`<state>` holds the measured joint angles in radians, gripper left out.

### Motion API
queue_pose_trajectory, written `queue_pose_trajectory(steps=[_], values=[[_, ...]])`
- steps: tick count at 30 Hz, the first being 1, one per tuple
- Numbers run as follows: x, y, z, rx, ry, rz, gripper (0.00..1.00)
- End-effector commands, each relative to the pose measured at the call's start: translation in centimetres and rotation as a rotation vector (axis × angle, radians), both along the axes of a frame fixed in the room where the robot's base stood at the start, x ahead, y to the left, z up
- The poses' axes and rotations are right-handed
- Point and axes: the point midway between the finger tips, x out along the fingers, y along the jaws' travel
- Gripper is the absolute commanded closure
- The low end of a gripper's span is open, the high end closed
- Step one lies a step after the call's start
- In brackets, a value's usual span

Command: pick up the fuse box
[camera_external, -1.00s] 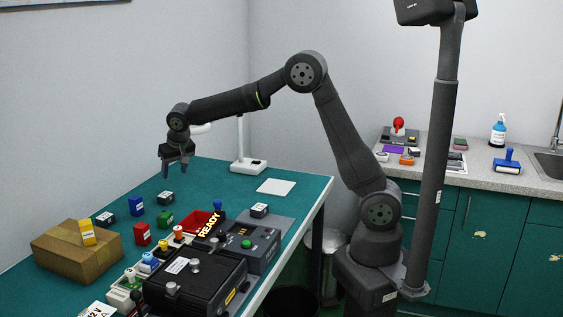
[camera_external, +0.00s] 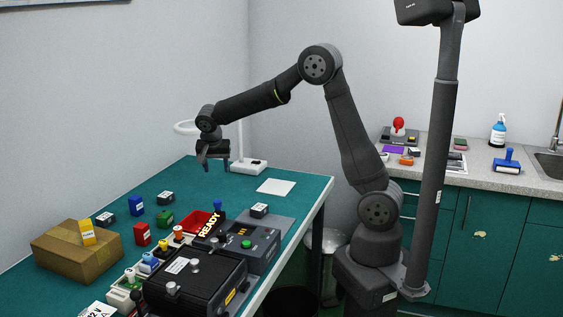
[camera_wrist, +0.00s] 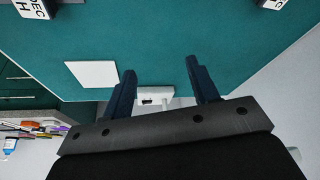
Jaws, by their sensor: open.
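No label that I can read says fuse box, so I cannot tell which item it is. Several small labelled blocks stand on the green table: dark ones (camera_external: 165,197), a blue one (camera_external: 136,206), a red one (camera_external: 142,235), a green one (camera_external: 165,219) and a yellow one (camera_external: 88,232) on a cardboard box. My gripper (camera_external: 215,165) is open and empty above the back of the table, apart from all of them. Dark labelled blocks show at the top left (camera_wrist: 36,8) and top right (camera_wrist: 272,3), cut off.
A white lamp base (camera_external: 249,166) with a thin post stands behind my gripper. A white sheet (camera_external: 276,187) lies nearby. The cardboard box (camera_external: 78,259), a red tray (camera_external: 202,221) and a black unit (camera_external: 195,280) fill the front. The table's back area is mostly clear.

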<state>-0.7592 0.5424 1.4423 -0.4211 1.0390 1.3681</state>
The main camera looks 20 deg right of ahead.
Motion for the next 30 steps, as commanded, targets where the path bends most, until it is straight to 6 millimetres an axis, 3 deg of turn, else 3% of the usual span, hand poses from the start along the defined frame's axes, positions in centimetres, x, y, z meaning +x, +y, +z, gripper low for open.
queue_pose_trajectory(steps=[22, 26, 30], values=[[-0.2, 0.3, 0.0, 0.001, 0.002, 0.011, 0.42], [-1.9, 3.6, 0.4, 0.003, 0.017, 0.156, 0.42], [-6.2, 10.4, 1.2, 0.007, 0.037, 0.479, 0.42]])
